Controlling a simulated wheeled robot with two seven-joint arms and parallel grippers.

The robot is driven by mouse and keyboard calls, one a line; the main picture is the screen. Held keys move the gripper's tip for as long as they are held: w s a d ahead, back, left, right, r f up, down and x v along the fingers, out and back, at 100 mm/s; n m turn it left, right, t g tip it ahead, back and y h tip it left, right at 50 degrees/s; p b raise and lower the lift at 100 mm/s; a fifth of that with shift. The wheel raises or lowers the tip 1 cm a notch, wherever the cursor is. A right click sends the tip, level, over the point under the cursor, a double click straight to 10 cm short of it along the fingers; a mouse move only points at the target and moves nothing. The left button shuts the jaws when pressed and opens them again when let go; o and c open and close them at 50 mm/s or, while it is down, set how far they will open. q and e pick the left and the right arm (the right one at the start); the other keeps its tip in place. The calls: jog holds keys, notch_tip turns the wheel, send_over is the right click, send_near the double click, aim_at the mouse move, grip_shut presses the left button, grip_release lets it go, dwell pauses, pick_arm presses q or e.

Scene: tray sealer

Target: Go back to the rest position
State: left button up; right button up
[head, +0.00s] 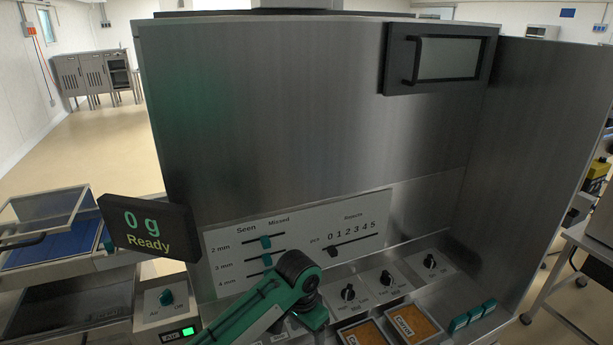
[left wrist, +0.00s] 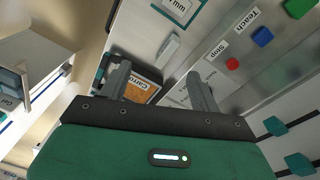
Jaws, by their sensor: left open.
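My left arm enters the head view from the bottom, green with a dark joint, in front of the steel machine (head: 300,110). Its gripper is out of sight there. In the left wrist view my left gripper (left wrist: 160,88) is open, its two grey fingers wide apart and nothing held between them. A box labelled Carrot (left wrist: 150,76) shows beyond the fingers, close to the left one; I cannot tell how far below it is. My right gripper is in neither view.
A panel with sliders (head: 345,228) and several knobs stand by the arm. Two orange-filled trays (head: 415,323) sit at the bottom. A display (head: 150,230) reads 0 g Ready. The wrist view shows a red button (left wrist: 232,64) and a blue button (left wrist: 262,37).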

pick_arm(q)
jog(key=s+a+f+n+t+h, duration=0.1)
jog(key=s+a+f+n, duration=0.15)
jog(key=s, duration=0.45)
jog(key=s+a+f+n+t+h, duration=0.15)
jog(key=s+a+f, duration=0.25)
jog(key=s, duration=0.4)
jog(key=s+a+n+t+y, duration=0.1)
jog(key=s+a+n+y, duration=0.2)
jog(key=s+a, duration=1.3)
notch_tip(320, 180, down, 29)
jog(key=w+g, duration=0.1)
jog(key=s+a+f, duration=0.2)
jog(key=s+f, duration=0.8)
jog(key=s+a+f+g, duration=0.1)
jog(key=s+f, duration=0.8)
jog(key=f, duration=0.2)
jog(key=shift+s+a, duration=0.35)
jog(key=shift+a, duration=0.05)
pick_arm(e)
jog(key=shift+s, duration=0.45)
